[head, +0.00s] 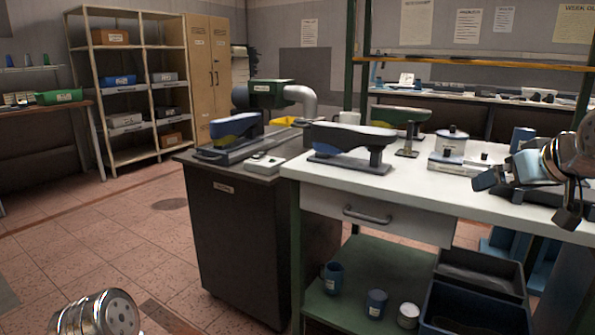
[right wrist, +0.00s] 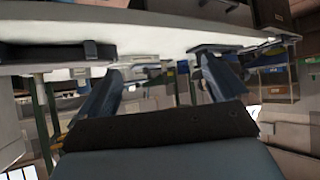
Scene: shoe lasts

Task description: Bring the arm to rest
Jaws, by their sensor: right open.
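My right arm comes in from the right in the head view, over the right end of the white worktable (head: 440,185). Its gripper (head: 508,172) is partly hidden by its own links there. In the right wrist view my right gripper (right wrist: 158,72) has its two fingers spread apart with nothing between them. The pale tabletop (right wrist: 170,42) crosses the upper part of that view, beyond the fingers. Of my left arm only a silver link shows at the bottom left of the head view; its gripper is out of frame.
A white pot (head: 452,142) stands left of my right gripper. The tiled floor at left is clear.

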